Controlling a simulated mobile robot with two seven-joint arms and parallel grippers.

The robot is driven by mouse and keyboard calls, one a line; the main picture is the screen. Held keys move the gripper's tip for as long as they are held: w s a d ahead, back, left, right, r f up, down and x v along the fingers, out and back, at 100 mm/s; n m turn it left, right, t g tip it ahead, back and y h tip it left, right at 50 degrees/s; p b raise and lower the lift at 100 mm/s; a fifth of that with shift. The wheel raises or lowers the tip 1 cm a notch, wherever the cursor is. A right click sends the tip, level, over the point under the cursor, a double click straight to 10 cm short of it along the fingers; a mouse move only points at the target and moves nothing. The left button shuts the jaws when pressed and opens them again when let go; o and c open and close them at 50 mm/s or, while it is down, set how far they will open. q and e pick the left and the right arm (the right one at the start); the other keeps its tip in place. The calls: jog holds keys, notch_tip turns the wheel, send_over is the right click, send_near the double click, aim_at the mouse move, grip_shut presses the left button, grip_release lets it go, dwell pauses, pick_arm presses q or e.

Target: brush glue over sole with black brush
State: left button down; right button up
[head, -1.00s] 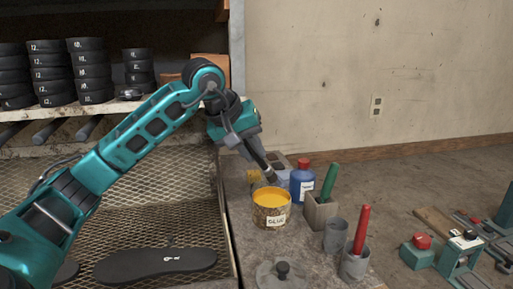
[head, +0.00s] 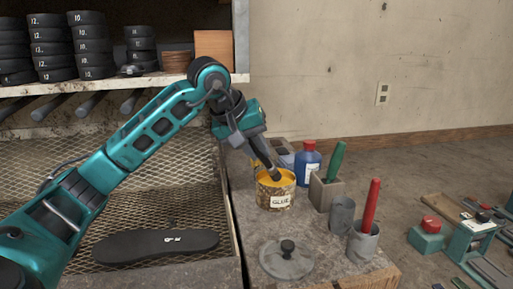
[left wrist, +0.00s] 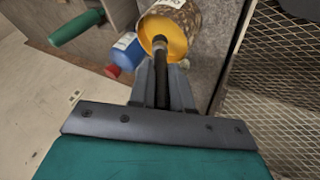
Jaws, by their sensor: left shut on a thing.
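My left gripper (head: 268,165) is shut on the black brush, above the open glue can (head: 277,200) labelled GLUE. The black brush (left wrist: 161,65) shows between the fingers in the left wrist view, its end over or in the yellow glue (left wrist: 168,37). I cannot tell how deep it is. The dark sole (head: 155,246), with a small white mark, lies flat on the mesh tray at the lower left. My right gripper is not in view.
A lid (head: 287,260) lies in front of the can. A blue bottle (head: 307,163), a green-handled tool (head: 337,160) in a block and a red-handled tool (head: 371,205) in a cup stand to the right. The mesh tray (head: 180,205) has free room behind the sole.

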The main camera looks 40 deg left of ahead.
pick_arm(q)
jog(key=shift+f+b, duration=0.45)
jog(key=shift+f, duration=0.25)
dwell(1.2)
notch_tip(320, 180, up, 7)
jog(key=p, duration=0.6)
jog(key=shift+r+p, duration=0.15)
jog(key=shift+p, duration=0.15)
dwell(0.5)
jog(key=shift+s, duration=0.1)
